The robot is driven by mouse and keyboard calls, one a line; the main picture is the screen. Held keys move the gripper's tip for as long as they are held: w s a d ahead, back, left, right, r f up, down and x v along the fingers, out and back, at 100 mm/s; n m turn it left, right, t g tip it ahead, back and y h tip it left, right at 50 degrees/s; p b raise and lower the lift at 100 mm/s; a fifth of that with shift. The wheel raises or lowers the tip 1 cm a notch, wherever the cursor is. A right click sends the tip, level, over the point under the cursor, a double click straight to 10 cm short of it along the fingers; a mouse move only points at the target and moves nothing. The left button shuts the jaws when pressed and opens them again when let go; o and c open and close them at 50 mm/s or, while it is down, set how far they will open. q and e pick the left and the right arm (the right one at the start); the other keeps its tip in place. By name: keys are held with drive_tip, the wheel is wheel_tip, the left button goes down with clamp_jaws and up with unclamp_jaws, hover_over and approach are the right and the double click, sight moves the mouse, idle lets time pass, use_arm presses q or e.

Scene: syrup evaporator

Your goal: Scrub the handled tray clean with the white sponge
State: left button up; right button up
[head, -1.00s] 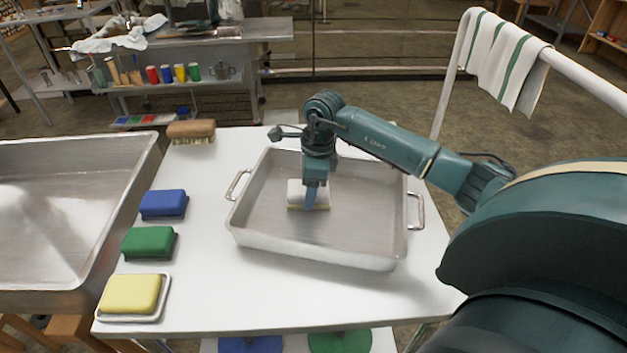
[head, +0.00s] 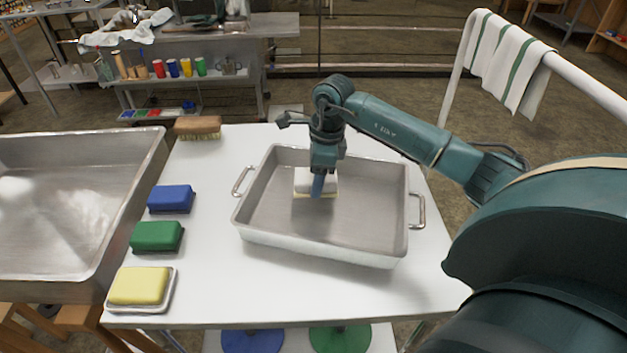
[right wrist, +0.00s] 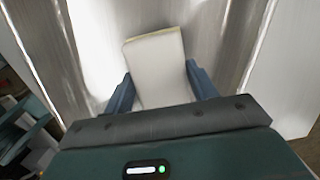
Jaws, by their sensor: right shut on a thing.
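The handled tray (head: 290,242) is a metal pan with a handle at its left and right ends, lying on the white table. My right gripper (head: 317,190) reaches down into it, near the back middle. It is shut on the white sponge (head: 302,183), which has a yellowish lower edge and is down at the tray floor. In the right wrist view the white sponge (right wrist: 157,68) sits between the two blue fingers of the right gripper (right wrist: 160,88). The gripper hides part of the sponge in the head view. My left gripper is not in view.
A blue sponge (head: 171,198), a green sponge (head: 157,236) and a yellow sponge (head: 139,286) on a small dish lie left of the tray. A brush (head: 198,125) lies at the back left. A large metal basin (head: 95,262) stands left. The table's front is clear.

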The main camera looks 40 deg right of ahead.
wheel_tip(320, 180, up, 2)
drive_tip(key=shift+d+r+p, duration=0.1)
drive_tip(key=shift+p, duration=0.35)
wheel_tip(320, 180, up, 2)
drive_tip(key=shift+r+p, duration=0.1)
drive_tip(key=shift+p, duration=0.6)
drive_tip(key=shift+r, duration=0.4)
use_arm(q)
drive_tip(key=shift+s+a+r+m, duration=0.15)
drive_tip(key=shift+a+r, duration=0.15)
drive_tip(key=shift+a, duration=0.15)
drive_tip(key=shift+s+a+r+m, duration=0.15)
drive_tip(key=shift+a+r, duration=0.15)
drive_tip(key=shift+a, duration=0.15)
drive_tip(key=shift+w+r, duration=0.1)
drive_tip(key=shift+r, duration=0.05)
